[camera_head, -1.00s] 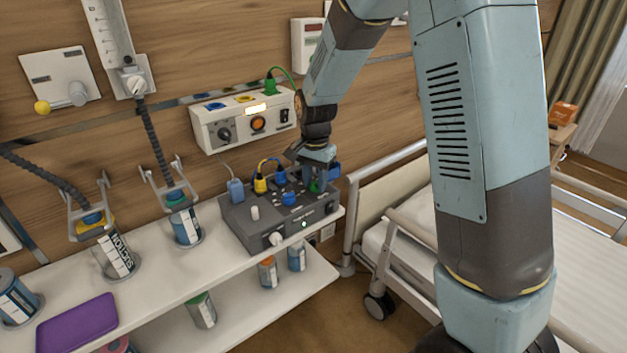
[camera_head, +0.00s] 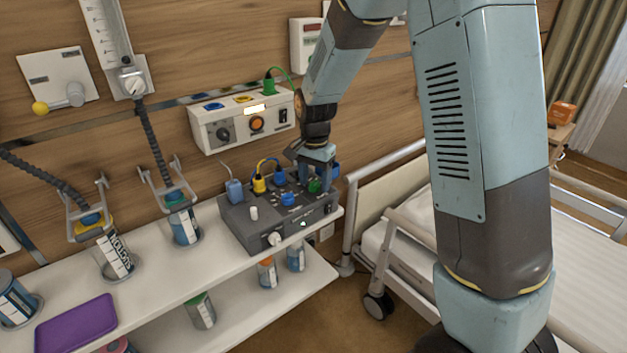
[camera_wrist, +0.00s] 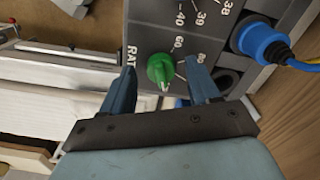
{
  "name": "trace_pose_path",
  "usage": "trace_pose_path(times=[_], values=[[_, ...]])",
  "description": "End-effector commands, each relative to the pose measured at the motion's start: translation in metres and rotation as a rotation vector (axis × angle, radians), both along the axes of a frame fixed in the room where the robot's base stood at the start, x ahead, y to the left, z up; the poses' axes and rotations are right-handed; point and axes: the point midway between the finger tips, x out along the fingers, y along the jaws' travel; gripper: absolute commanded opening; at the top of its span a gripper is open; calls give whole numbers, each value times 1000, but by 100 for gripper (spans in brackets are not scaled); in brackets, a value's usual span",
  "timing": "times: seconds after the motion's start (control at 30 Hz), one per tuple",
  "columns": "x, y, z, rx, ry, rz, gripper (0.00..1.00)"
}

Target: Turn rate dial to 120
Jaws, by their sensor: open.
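The rate dial is a green knob (camera_wrist: 160,70) on the grey control box (camera_head: 252,234), next to the printed letters "RAT". It also shows in the head view (camera_head: 314,186). In the wrist view its white pointer aims down the picture, toward my palm. Numbers that look like 60 and 80 show to its upper right; other numbers round the dial are hidden. My gripper (camera_wrist: 160,90) is open, with one blue finger on each side of the knob and a visible gap to it. It reaches down over the box in the head view (camera_head: 315,184).
A blue plug (camera_wrist: 262,42) with a cable sits near the right finger. Yellow (camera_head: 259,184) and blue plugs stand on the box. A white wall unit (camera_head: 240,125) is above. The bed (camera_head: 400,230) is to the right.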

Motion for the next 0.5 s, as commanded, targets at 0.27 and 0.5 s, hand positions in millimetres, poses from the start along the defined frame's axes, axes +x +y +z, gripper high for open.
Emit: trace_pose_path(times=[0.27,0.5], values=[[0,1,36,2,-4,1,61],[0,0,84,2,-5,0,61]])
